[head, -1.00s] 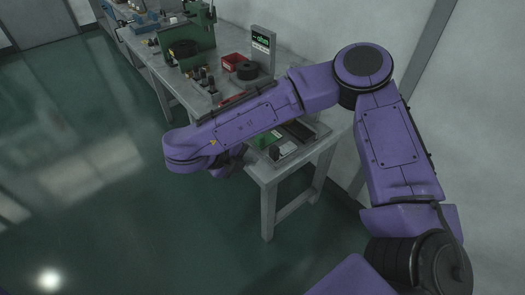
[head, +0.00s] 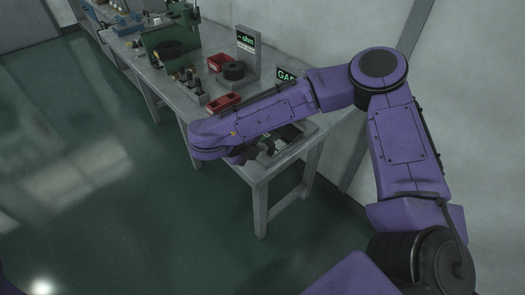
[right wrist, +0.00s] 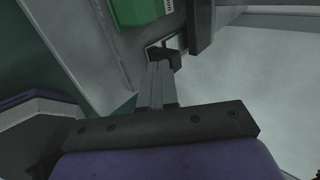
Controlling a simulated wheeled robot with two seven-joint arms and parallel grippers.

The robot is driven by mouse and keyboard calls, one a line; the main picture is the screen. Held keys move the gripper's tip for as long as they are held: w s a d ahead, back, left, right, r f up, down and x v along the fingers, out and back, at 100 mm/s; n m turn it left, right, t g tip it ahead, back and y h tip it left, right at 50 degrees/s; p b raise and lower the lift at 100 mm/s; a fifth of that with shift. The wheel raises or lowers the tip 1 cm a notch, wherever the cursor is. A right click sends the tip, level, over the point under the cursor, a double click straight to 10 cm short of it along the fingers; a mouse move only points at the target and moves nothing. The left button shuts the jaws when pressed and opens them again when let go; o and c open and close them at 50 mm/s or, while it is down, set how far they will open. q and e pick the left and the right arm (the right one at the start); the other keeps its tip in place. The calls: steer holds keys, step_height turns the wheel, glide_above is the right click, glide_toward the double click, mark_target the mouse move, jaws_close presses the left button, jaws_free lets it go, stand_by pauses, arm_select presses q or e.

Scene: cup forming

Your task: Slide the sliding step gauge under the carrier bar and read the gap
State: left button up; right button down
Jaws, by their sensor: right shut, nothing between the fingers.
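My right arm reaches in from the right in the head view over the near end of the bench (head: 262,172). Its gripper (head: 241,157) is mostly hidden below the wrist. In the right wrist view the right gripper (right wrist: 158,72) is shut and empty, its fingers together. A small dark block (right wrist: 165,56) is close to the fingertips; I cannot tell whether they touch or whether it is the step gauge. A dark bar (right wrist: 200,24) stands just right of it, possibly the carrier bar. A green part (right wrist: 140,11) lies beyond. My left gripper is not in view.
A display reading "GA" (head: 286,74) is partly covered by my arm. Floor at left is clear.

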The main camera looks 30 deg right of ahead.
steer(key=shift+w+d, duration=0.1)
steer(key=shift+d, duration=0.6)
steer(key=shift+w+d+p, duration=0.1)
steer(key=shift+d+p, duration=0.2)
steer(key=shift+d, duration=0.05)
steer(key=shift+w+d+r, duration=0.1)
steer(key=shift+w, duration=0.05)
steer(key=a, duration=0.4)
steer(key=shift+s+a, duration=0.25)
steer(key=shift+s, duration=0.15)
steer(key=v, duration=0.9)
steer(key=shift+a+r+b, duration=0.2)
steer(key=shift+r+b, duration=0.05)
steer(key=shift+b, duration=0.15)
steer(key=shift+s, duration=0.1)
